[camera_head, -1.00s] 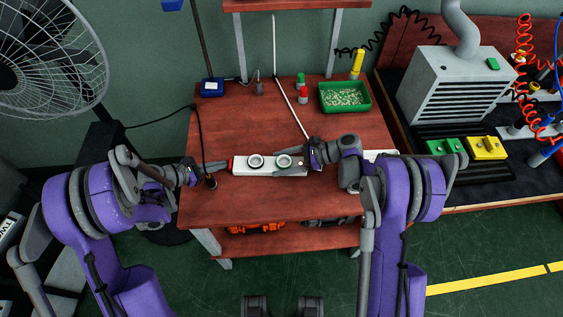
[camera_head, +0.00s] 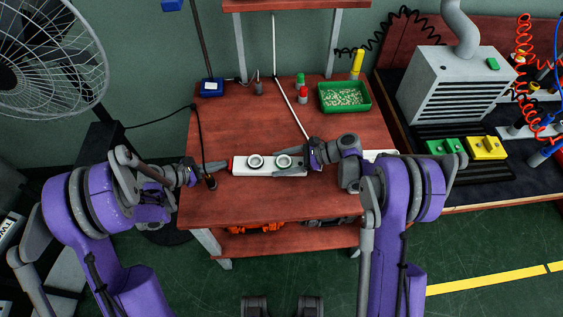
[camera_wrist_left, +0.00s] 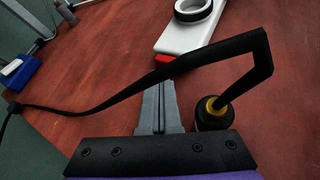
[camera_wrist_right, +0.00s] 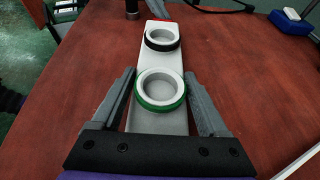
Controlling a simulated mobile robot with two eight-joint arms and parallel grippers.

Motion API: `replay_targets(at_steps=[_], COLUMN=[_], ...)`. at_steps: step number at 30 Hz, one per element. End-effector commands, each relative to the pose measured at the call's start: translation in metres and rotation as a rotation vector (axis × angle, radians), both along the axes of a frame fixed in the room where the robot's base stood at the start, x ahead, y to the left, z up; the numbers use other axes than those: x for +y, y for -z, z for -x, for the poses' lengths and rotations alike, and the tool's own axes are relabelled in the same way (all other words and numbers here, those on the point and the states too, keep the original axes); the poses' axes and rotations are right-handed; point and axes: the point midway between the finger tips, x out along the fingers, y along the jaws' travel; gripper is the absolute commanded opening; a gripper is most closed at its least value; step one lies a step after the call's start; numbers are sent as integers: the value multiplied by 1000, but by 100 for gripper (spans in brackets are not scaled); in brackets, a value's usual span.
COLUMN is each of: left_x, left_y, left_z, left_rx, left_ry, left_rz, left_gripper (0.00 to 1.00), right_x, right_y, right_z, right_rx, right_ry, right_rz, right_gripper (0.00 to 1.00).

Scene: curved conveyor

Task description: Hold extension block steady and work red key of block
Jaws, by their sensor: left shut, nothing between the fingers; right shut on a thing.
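The extension block (camera_head: 240,171) is a long white bar with two round sockets, lying flat on the red table. It also shows in the right wrist view (camera_wrist_right: 151,61); one socket has a green ring, the other a black ring. The red key (camera_wrist_left: 168,62) is at the block's left end. My left gripper (camera_head: 226,165) is shut and empty, its tips pointing at the red key; they are very close, but I cannot tell whether they touch it. My right gripper (camera_wrist_right: 160,72) is shut on the block, one finger along each long side near the green-ringed socket.
A black cylinder with a yellow collar (camera_wrist_left: 212,115) and a bent black cable stand beside my left fingers. A green tray (camera_head: 345,97), small bottles (camera_head: 303,95) and a blue box (camera_head: 212,87) are at the back. The table front is clear.

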Motion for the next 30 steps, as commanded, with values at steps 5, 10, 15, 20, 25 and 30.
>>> replay_targets(at_steps=[5,10,15,20,25,30], left_x=[8,9,14,29,46,62], left_y=[0,0,0,0,0,0], left_z=[0,0,0,0,0,0], left_rx=[-1,-1,0,0,0,0], left_ry=[-2,-2,-3,-5,-4,-3], left_rz=[-1,-1,-1,-1,-2,-1], left_gripper=[0,0,0,0,0,0], right_x=[0,0,0,0,0,0], right_y=[0,0,0,0,0,0], right_z=[0,0,0,0,0,0], right_rx=[0,0,1,1,1,1], right_ry=[0,0,1,1,1,1], right_rz=[-1,-1,-1,-1,-1,-1], right_gripper=[0,0,0,0,0,0])
